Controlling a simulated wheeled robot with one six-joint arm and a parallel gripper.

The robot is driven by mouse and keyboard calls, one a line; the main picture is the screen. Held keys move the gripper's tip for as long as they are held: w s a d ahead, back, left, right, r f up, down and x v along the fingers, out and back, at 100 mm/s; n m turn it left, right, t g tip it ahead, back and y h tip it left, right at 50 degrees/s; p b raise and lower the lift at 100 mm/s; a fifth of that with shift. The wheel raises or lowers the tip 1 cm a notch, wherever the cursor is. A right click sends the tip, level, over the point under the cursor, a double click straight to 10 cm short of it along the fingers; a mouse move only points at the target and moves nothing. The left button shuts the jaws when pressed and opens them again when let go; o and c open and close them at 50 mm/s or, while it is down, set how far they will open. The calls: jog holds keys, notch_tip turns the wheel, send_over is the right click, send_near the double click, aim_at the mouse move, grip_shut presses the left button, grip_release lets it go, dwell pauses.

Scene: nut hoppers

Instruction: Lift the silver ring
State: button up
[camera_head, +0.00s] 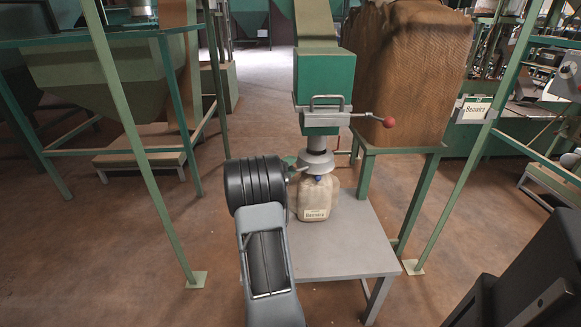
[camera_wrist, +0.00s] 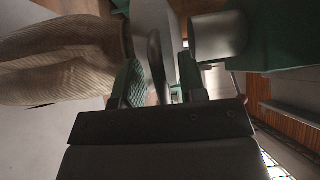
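The silver ring (camera_head: 316,163) is a flared grey collar around the lower spout of the green hopper outlet, just above the neck of a beige sack (camera_head: 314,200). In the wrist view, the ring (camera_wrist: 151,30) is a pale curved band between the spout (camera_wrist: 218,38) and the sack (camera_wrist: 70,60). My gripper (camera_head: 295,168) is at the ring's left side in the head view. In the wrist view, my gripper (camera_wrist: 162,82) has its green-padded fingers apart, with a dark curved tab of the ring between them. A gap shows beside the tab; contact with one finger is unclear.
The sack stands on a small grey table (camera_head: 345,250). A valve box with a red-knobbed lever (camera_head: 388,122) is above the ring. Green frame posts (camera_head: 150,170) stand left and right. A large brown sack (camera_head: 410,70) is behind. Open floor lies left of the table.

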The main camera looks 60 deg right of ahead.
jog(key=shift+c, duration=0.2)
grip_shut()
dwell(0.3)
notch_tip(320, 180, up, 8)
jog(key=shift+r+p, duration=0.1)
jog(key=shift+p, duration=1.15)
jog(key=shift+c, duration=1)
grip_release()
jog(key=shift+r, duration=0.1)
jog(key=shift+o, duration=1.2)
jog(key=shift+a+f, duration=0.1)
jog(key=shift+f, duration=0.1)
